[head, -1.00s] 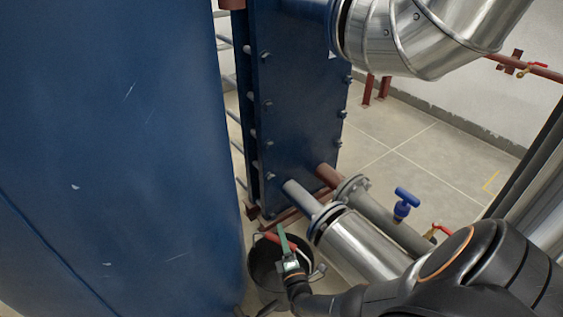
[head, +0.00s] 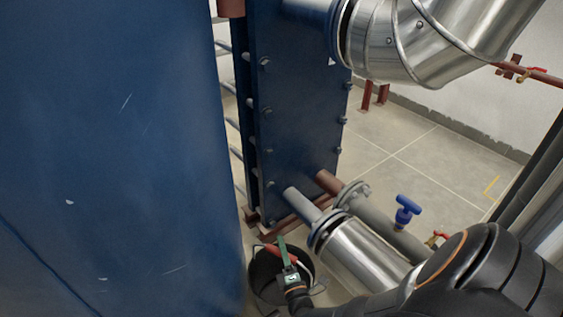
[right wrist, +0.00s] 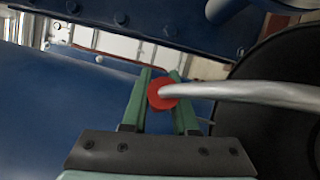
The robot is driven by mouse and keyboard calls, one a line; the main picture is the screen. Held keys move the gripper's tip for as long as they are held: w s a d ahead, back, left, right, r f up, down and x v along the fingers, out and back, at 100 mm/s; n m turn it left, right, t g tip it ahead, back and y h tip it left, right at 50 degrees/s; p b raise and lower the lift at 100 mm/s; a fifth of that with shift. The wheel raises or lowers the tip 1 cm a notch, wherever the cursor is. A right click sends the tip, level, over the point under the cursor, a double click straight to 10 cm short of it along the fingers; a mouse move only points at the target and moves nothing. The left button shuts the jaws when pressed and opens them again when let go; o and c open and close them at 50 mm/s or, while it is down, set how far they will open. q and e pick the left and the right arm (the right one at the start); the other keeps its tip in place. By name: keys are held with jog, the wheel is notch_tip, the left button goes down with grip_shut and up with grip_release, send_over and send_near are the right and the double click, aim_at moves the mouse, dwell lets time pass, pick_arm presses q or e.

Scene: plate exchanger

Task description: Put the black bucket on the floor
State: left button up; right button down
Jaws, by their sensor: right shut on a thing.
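The black bucket (head: 262,268) is at the bottom centre of the head view, beside the blue exchanger's foot. Its dark side (right wrist: 283,95) fills the right of the right wrist view. My right gripper (head: 284,248) is at the bucket's mouth, its green fingers shut on the red grip of the bucket's metal handle. In the right wrist view the red grip (right wrist: 160,93) sits between the two green fingers (right wrist: 162,100). The bucket's base is hidden, so I cannot tell whether it touches the floor. My left gripper is not in view.
A large blue tank (head: 110,150) stands close on the left. The blue plate exchanger (head: 296,110) is behind the bucket. A silver pipe (head: 362,258) and a blue-handled valve (head: 406,208) are close on the right. Open tiled floor (head: 425,165) lies beyond.

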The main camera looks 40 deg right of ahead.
jog(key=shift+s+a, duration=0.1)
jog(key=shift+s, duration=0.1)
jog(key=c, duration=0.6)
grip_release()
jog(key=shift+f, duration=0.1)
jog(key=shift+s+f, duration=0.1)
jog(key=shift+s, duration=0.15)
